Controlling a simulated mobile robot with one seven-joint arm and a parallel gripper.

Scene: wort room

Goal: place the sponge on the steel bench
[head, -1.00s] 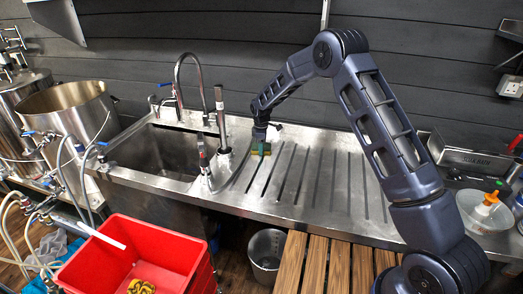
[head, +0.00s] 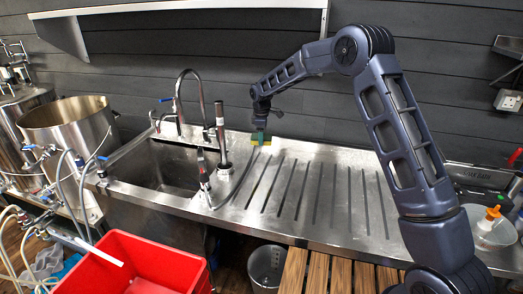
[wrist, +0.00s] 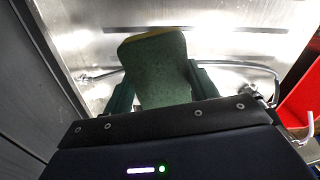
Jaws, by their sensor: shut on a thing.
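The sponge (wrist: 157,65) is green with a yellow edge and is held between the green fingers of my gripper (wrist: 160,85) in the wrist view. In the head view the sponge (head: 261,140) and my gripper (head: 260,132) are small, at the back of the steel bench (head: 330,190), just right of the sink. The bench is bright metal with long drain grooves. I cannot tell whether the sponge touches the bench or hangs just above it.
The sink (head: 165,170) with its tap (head: 180,95) lies left of my gripper, and an upright black-handled tool (head: 221,125) stands close by. The grooved bench to the right is clear. A red crate (head: 135,265) and a metal bucket (head: 267,265) stand below.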

